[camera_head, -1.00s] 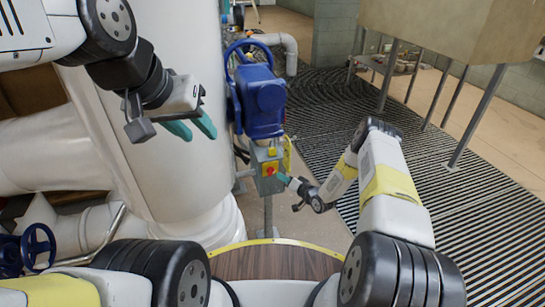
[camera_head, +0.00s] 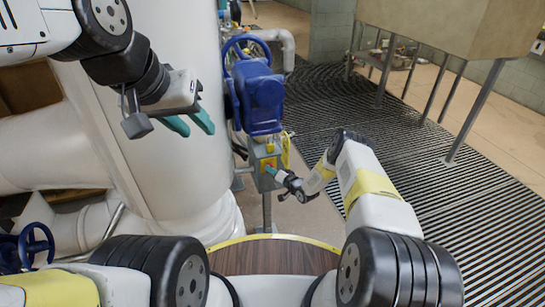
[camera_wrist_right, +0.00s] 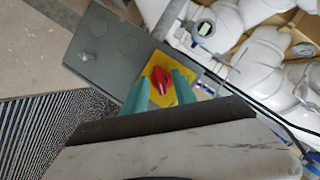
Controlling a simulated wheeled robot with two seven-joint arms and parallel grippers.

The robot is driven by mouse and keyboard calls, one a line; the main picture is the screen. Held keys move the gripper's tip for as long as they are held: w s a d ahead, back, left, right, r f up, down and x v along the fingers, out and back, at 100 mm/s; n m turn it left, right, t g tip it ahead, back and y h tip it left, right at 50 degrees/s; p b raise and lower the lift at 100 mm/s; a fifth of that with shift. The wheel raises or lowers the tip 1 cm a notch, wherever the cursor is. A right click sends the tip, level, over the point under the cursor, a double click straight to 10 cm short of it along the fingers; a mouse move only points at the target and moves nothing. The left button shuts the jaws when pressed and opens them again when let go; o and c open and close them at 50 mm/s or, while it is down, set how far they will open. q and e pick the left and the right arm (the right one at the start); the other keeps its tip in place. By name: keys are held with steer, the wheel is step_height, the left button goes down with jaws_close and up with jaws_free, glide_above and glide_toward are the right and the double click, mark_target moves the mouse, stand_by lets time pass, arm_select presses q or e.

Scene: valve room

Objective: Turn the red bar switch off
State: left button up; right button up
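The red bar switch (camera_wrist_right: 160,80) sits on a yellow plate (camera_wrist_right: 188,75) on a grey box (camera_wrist_right: 105,50) in the right wrist view. In the head view the grey box (camera_head: 260,152) stands on a post below the blue machine. My right gripper (camera_head: 272,171) is at the front of the box. In the right wrist view its teal fingers are apart, with the switch between their tips; whether they touch it I cannot tell. My left gripper (camera_head: 189,123) is open and empty in front of the large white pipe, away from the box.
The blue machine (camera_head: 258,98) stands directly above the switch box. The large white pipe (camera_head: 165,185) is to its left. A raised beige tank (camera_head: 450,25) on legs stands at the back right.

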jaws_close()
steer(key=n+t+h, duration=0.1)
steer(key=n+h, duration=0.1)
steer(key=n, duration=0.2)
steer(key=n+h, duration=0.3)
steer(key=n, duration=0.1)
steer(key=a+n+t+h, duration=0.1)
steer(key=n+h, duration=0.1)
steer(key=n, duration=0.2)
steer(key=shift+s+t+h, duration=0.2)
steer(key=shift+t+h, duration=0.1)
stand_by(0.7)
stand_by(0.3)
